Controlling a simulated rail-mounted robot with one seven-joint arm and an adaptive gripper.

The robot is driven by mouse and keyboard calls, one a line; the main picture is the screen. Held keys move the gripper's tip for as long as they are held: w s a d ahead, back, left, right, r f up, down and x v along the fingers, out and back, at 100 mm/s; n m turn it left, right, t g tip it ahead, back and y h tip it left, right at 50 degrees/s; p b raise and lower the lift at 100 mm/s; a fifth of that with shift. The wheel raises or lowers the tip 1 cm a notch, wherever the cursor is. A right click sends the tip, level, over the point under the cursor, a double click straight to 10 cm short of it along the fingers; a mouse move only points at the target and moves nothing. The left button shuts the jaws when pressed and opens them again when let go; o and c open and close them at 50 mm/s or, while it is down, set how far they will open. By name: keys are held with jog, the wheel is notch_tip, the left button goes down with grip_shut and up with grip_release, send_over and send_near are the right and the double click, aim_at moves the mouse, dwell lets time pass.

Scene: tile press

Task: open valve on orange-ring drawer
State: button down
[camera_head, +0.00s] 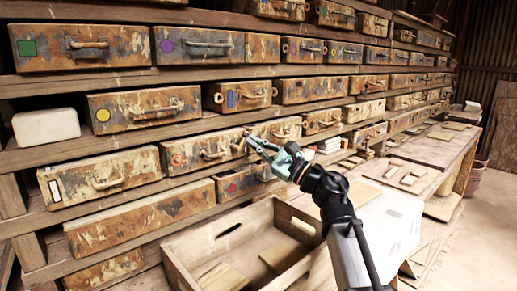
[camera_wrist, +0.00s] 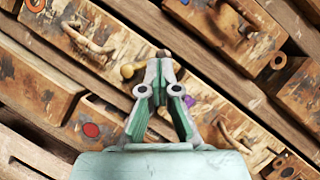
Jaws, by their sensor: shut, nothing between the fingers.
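The orange-ring drawer (camera_head: 195,144) is a worn, rusty box front in the middle row. Its orange ring (camera_head: 177,160) is at the left end and also shows at the top left of the wrist view (camera_wrist: 36,4). A bar handle (camera_head: 213,154) is at its middle, also in the wrist view (camera_wrist: 88,37). A brass, rounded valve knob (camera_wrist: 127,71) sits near the drawer's right end, just left of my fingertips. My gripper (camera_head: 249,138) is shut and empty, its tips close to the drawer's right end. I cannot tell whether they touch anything. A small brown piece (camera_wrist: 164,53) shows just beyond the tips.
A drawer with a purple mark (camera_wrist: 190,101) adjoins on the right, partly behind my gripper. A red-dot drawer (camera_head: 240,181) is below. An open wooden crate (camera_head: 185,271) stands under my arm. A white block (camera_head: 46,127) lies on the left shelf.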

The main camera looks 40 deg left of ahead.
jog(key=shift+s+a+r+n+g+h+b, duration=0.15)
jog(key=shift+r+n+g+h+b, duration=0.2)
jog(key=shift+n+b, duration=0.65)
jog(key=shift+s+d+r+n+g+h+b, duration=0.15)
jog(key=shift+n+g+h+b, duration=0.3)
jog(key=shift+n+b, duration=0.55)
jog(key=shift+s+a+r+n+g+h+b, duration=0.2)
jog(key=shift+n+g+h+b, duration=0.3)
jog(key=shift+n, duration=0.8)
dwell(1.4)
jog(key=shift+d, duration=0.15)
dwell(0.4)
jog(key=f+b+v, duration=0.1)
jog(key=b+v, duration=0.1)
jog(key=v, duration=0.8)
jog(key=shift+s+b, duration=0.25)
jog(key=shift+b, duration=0.15)
